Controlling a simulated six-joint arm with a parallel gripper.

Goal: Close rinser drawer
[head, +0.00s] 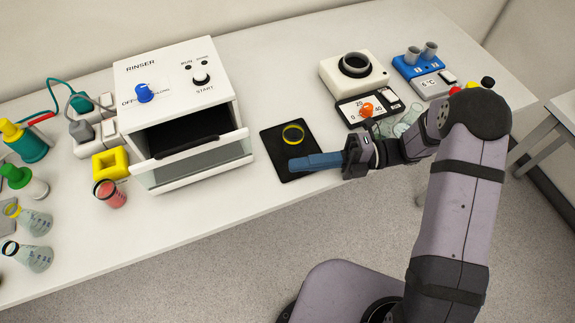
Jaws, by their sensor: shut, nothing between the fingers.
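The rinser (178,72) is a white box on the table left of centre, with a dark opening in its front. Its drawer (197,172) stands out from the front, partly open, with a grey panel and white edges. A black bar (188,147), perhaps its handle, runs along the top of the drawer. My gripper (292,165) has blue fingers that are shut and empty. It points left, over or on the front part of a black mat (273,151), to the right of the drawer and apart from it.
Left of the rinser are a yellow block (110,163), a red-filled beaker (110,194) and several flasks. Right are a white device (353,73), a scale (369,108) and a blue device (424,64). The table front before the drawer is clear.

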